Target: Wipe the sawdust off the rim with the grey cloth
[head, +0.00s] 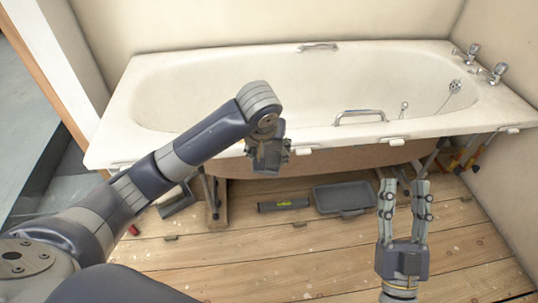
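The bathtub rim (440,127) is cream-white and runs along the tub's front, with a metal grab handle (360,115) on it. I cannot make out sawdust on the rim, and I cannot pick out a grey cloth. My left gripper (267,163) hangs over the front rim near its middle, seen from behind; its fingers are mostly hidden. It hides a part of the rim. My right gripper (404,183) points away from me over the floor, in front of the tub. Its two fingers are apart with nothing between them.
On the wooden floor (260,262) under the tub lie a dark flat tray-like thing (345,197) and a black item with a yellow label (283,204). Tools with red and yellow handles (466,158) stand at the right. Taps (497,72) are at the tub's right end.

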